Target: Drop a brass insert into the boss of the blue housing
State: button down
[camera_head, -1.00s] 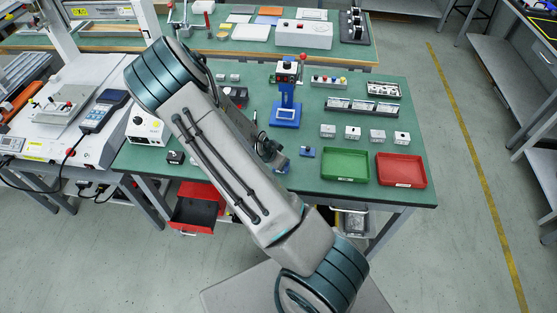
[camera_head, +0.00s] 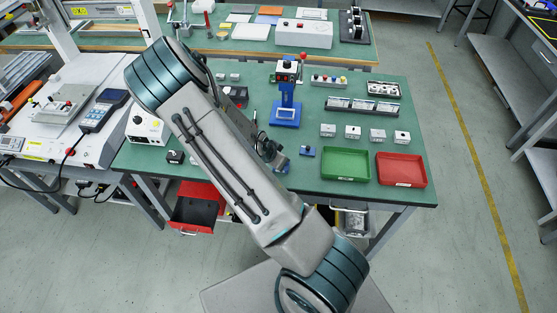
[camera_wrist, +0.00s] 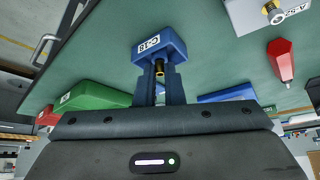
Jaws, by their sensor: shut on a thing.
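The blue housing (camera_wrist: 160,46), labelled C-18, is at the top middle of the wrist view, just beyond my fingertips. A small blue block that looks like it stands on the green bench in the head view (camera_head: 307,151). My gripper (camera_wrist: 160,82) has its two dark fingers close together with a small brass insert (camera_wrist: 158,68) between them. The insert appears at the housing's near edge; I cannot tell whether it touches or enters the boss, whose opening is hidden. In the head view my arm hides most of the gripper.
A green tray (camera_head: 345,177) and a red tray (camera_head: 424,182) lie right of the housing. A blue press stand (camera_head: 286,124) is behind it.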

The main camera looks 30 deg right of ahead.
jog(key=shift+f, duration=0.25)
jog(key=c, duration=2)
grip_release()
jog(key=o, duration=0.5)
jog(key=shift+o, duration=0.2)
jog(key=p+v, duration=0.3)
jog(key=v, duration=1)
jog(key=shift+a+r, duration=0.15)
jog(key=shift+r, duration=0.25)
jog(key=shift+s, duration=0.1)
